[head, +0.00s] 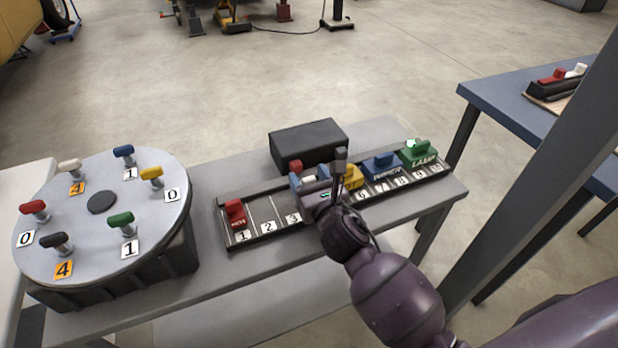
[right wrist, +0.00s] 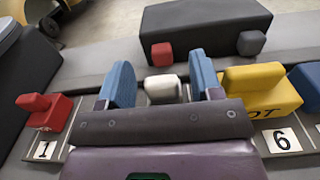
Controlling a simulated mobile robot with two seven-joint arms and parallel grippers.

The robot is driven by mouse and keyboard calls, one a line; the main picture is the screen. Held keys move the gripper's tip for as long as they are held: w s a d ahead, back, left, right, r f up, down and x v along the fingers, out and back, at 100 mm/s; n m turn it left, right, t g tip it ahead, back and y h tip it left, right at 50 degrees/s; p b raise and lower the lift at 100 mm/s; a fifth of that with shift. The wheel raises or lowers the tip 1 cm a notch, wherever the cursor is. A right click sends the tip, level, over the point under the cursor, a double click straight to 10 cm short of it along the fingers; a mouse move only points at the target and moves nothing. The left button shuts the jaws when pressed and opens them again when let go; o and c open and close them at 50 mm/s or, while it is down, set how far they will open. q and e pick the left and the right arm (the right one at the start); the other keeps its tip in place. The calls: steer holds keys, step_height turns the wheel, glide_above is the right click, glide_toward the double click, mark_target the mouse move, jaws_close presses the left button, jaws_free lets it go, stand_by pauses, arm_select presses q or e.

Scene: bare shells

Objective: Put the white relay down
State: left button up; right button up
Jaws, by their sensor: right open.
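The white relay (right wrist: 162,88) shows between the two blue fingers of my right gripper (right wrist: 163,84) in the right wrist view. The gripper is open, with a gap on each side of the relay's white top. The relay's lower part is hidden behind the gripper body, so I cannot tell how it sits. In the head view my right gripper (head: 312,183) is over the middle of the black numbered rack (head: 262,210), and a bit of the white relay (head: 309,179) shows at its fingers. My left gripper is not in view.
The rack holds a red relay (head: 235,213) at slot 1, and yellow (head: 351,178), blue (head: 380,166) and green (head: 419,152) ones at right. Slots 2 and 3 are empty. A black box (head: 307,143) stands behind. A round table (head: 102,225) with coloured handles is at left.

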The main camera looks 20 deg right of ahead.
steer(key=s, duration=1.1)
steer(key=shift+d+p, duration=0.2)
steer(key=shift+p, duration=0.1)
steer(key=shift+s, duration=0.45)
